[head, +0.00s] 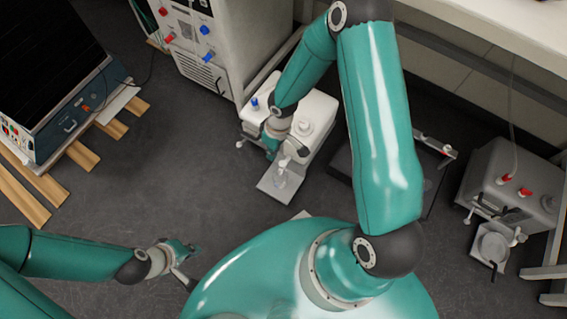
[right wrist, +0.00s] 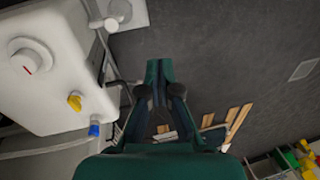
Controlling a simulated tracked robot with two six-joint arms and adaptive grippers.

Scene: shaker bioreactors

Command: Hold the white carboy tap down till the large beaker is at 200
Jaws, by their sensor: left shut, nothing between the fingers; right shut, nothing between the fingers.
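The white carboy (head: 318,108) stands on the floor at the upper middle of the head view, and its white body fills the left of the right wrist view (right wrist: 50,65). A clear beaker (head: 281,179) stands on the light plate at its front; its level and marks are too small to read. My right gripper (head: 272,150) is by the carboy's front left side, above and behind the beaker. Its fingers are together and empty in the right wrist view (right wrist: 160,75). The tap is partly hidden, and contact cannot be told. My left gripper (head: 190,272) is shut and empty, low over the floor.
A grey carboy (head: 512,178) with red fittings and a vessel (head: 492,247) at its front stands at the right. A white cabinet (head: 235,40) is behind. A dark panelled unit (head: 60,100) and wooden slats (head: 30,200) are at the left. Open floor lies between.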

